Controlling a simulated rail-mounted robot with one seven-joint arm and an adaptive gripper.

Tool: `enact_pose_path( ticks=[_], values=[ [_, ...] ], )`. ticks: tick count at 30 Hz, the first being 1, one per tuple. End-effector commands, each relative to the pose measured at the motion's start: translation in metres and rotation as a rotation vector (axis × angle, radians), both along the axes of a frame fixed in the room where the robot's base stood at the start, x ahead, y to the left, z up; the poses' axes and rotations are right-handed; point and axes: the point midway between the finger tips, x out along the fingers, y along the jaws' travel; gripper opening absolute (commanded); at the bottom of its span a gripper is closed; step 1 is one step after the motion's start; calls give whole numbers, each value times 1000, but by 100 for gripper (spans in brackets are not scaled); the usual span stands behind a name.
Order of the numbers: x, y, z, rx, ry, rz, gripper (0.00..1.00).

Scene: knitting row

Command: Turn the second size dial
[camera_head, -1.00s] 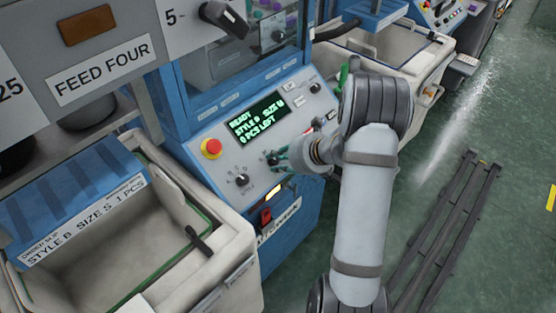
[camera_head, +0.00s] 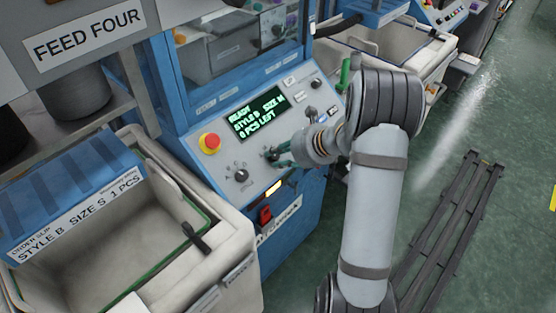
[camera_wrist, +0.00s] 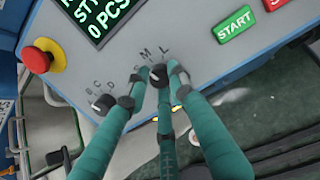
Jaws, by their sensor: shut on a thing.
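The size dial (camera_wrist: 160,75) is a small dark knob on the grey control panel, beneath the letters S, M and L. My gripper (camera_wrist: 157,86) has green fingers shut around this dial; the fingers cover part of it, and its pointer is hard to make out. In the head view my gripper (camera_head: 278,157) reaches the panel from the right. The display (camera_head: 257,113) above reads READY, STYLE B, a size that looks like M, and a PCS LEFT line. The style dial (camera_wrist: 104,104) sits to the left, apart from the fingers.
A red emergency button (camera_head: 209,143) is at the panel's left. Green START (camera_wrist: 234,23) and red buttons lie to the right. A cream bin (camera_head: 228,230) with an order slip (camera_head: 77,218) reading STYLE B SIZE S 1 PCS stands at left. A dark floor rail (camera_head: 450,225) is at right.

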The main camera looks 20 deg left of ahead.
Motion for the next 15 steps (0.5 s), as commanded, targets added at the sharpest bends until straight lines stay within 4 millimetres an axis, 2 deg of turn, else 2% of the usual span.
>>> enact_pose_path(
  ticks=[1, 15],
  values=[
    [1, -3, -7, -17, -23, 31, 0],
    [2, -4, -5, -114, -216, 306, 0]
  ],
)
